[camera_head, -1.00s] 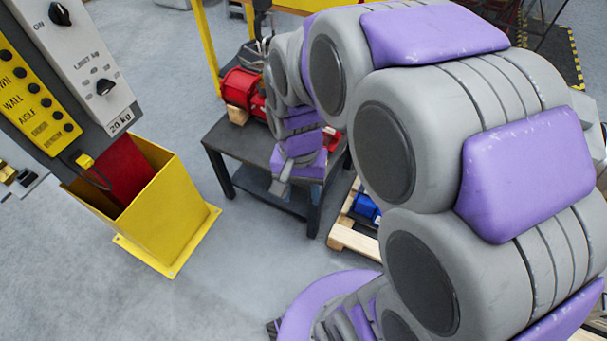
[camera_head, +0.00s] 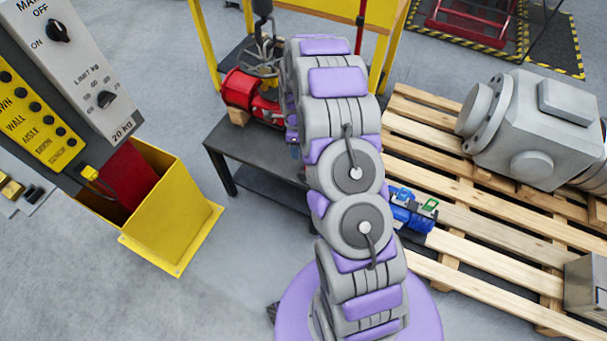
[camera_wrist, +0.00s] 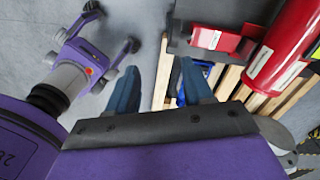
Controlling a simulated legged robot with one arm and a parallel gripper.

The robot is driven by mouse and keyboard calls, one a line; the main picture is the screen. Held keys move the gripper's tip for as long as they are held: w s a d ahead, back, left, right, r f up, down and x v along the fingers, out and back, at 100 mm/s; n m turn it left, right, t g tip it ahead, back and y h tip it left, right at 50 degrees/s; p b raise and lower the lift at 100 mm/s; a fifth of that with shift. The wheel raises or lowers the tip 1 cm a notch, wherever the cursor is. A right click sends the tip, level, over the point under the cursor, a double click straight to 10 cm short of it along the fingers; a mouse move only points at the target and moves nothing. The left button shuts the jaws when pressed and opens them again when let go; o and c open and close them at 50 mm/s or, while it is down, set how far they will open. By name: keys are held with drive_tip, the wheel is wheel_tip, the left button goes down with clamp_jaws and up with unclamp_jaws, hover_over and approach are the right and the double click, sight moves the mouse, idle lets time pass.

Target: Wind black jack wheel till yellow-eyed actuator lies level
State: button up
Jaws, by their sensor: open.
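A red actuator (camera_head: 240,90) lies on the dark table in the head view, partly behind my arm. A spoked handwheel (camera_head: 262,58) stands above it; I cannot tell whether it is the black jack wheel. No yellow eye can be made out. In the wrist view a red cylinder (camera_wrist: 293,45) lies tilted at the upper right, with a red bracket (camera_wrist: 218,38) beside it. My gripper (camera_wrist: 160,66) has two blue fingers spread apart with nothing between them. In the head view the gripper is hidden behind my arm.
A wooden pallet (camera_head: 480,225) at the right carries a large grey gearbox (camera_head: 545,130) and a small blue device (camera_head: 408,212). The dark table (camera_head: 255,160) has a yellow frame behind it. A yellow bin (camera_head: 170,215) and control panel stand left. Grey floor between them is clear.

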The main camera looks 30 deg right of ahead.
drive_tip(key=d+f+m+b, duration=0.1)
drive_tip(key=f, duration=0.7)
drive_tip(key=d+f+m, duration=0.1)
drive_tip(key=f, duration=0.7)
drive_tip(key=w+d+f+m+b, duration=0.1)
drive_tip(key=f, duration=0.7)
drive_tip(key=shift+w+d+f+m+b, duration=0.1)
drive_tip(key=shift+d+f+m+b, duration=0.1)
drive_tip(key=shift+m+b, duration=0.2)
drive_tip(key=shift+c, duration=0.5)
clamp_jaws()
drive_tip(key=shift+t+b, duration=0.5)
drive_tip(key=shift+b, duration=0.05)
